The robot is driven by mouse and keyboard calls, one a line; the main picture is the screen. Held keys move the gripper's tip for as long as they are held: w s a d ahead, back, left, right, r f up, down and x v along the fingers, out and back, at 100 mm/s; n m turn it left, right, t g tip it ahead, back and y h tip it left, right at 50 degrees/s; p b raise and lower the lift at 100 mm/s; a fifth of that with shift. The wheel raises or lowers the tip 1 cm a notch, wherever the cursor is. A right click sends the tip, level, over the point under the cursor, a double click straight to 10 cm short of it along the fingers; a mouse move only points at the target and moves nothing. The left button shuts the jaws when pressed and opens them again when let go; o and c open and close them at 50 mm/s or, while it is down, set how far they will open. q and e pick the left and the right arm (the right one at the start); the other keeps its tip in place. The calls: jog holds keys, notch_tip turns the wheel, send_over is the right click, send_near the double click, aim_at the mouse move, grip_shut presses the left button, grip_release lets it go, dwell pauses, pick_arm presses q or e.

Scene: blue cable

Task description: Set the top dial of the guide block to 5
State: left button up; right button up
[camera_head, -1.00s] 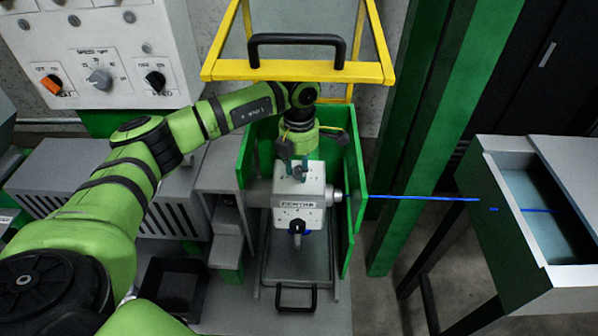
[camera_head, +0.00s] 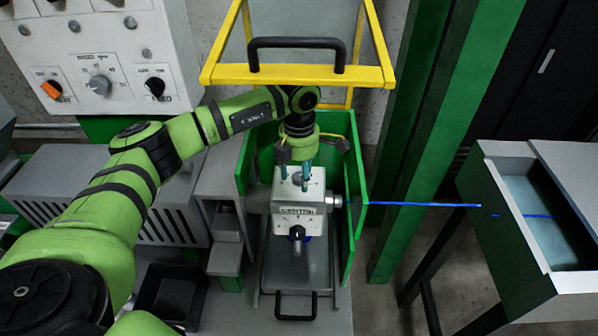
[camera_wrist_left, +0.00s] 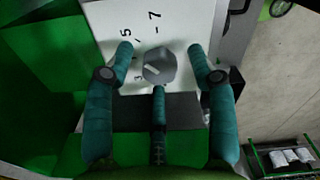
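The guide block (camera_head: 298,217) is a pale box in the green-walled enclosure, with a dark-handled knob (camera_head: 297,233) on its front. Its top dial (camera_wrist_left: 159,66) is a grey knob with a white pointer line, beside the numerals 3, 5 and 7. The line points to the upper left, toward the 3-to-5 side; its exact setting is hard to tell. My left gripper (camera_head: 304,177) is over the block's top. In the left wrist view its teal fingers (camera_wrist_left: 160,68) are spread around the dial with visible gaps. My right gripper is not in view.
A yellow-framed guard (camera_head: 300,74) with a black handle stands raised behind the block. Green walls (camera_head: 354,190) flank it closely. A blue cable (camera_head: 420,204) runs right from the block to a grey trough (camera_head: 545,215). A control panel (camera_head: 100,60) is at upper left.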

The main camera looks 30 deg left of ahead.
aim_at(299, 176)
pick_arm(q)
notch_tip(299, 176, up, 8)
jog(key=shift+f, duration=0.25)
dwell(0.5)
